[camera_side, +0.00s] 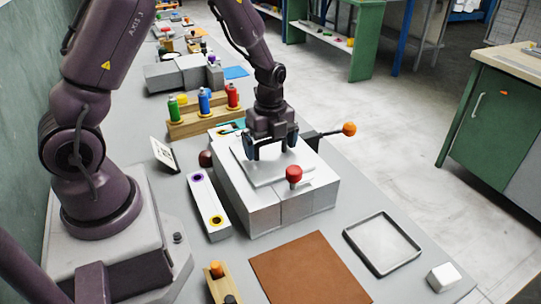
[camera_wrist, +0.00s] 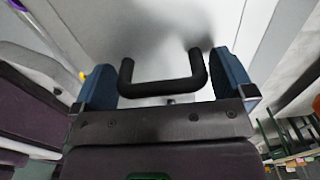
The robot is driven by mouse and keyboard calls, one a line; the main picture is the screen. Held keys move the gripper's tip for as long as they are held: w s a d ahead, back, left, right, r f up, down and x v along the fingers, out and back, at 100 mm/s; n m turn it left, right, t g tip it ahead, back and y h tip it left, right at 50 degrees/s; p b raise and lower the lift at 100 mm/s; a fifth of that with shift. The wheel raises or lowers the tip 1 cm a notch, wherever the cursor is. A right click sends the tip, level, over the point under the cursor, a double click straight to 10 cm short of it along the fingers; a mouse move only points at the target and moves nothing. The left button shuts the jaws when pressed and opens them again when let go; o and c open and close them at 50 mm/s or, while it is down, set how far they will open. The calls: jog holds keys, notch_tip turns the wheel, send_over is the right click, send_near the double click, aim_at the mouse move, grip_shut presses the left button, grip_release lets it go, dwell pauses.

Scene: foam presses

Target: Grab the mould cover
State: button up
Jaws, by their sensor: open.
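The mould cover (camera_side: 266,173) is a flat light-grey plate on top of a large grey metal press block (camera_side: 262,213). In the wrist view the pale cover (camera_wrist: 150,35) has a black U-shaped handle (camera_wrist: 160,89). My gripper (camera_side: 272,146) is low over the cover, pointing down. In the wrist view my gripper's (camera_wrist: 166,77) two blue-padded fingers stand apart, one on each side of the handle, with visible gaps. The jaws are open and hold nothing. In the side view the gripper hides the handle.
A red knob (camera_side: 293,174) stands at the block's front, and a lever with an orange ball (camera_side: 349,128) sticks out right. A white strip (camera_side: 208,205) lies close on the left. Spools (camera_side: 204,101) stand behind. A metal tray (camera_side: 382,243) and brown mat (camera_side: 311,271) lie in front.

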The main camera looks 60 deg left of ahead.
jog(key=c, duration=0.9)
jog(key=shift+r, duration=0.15)
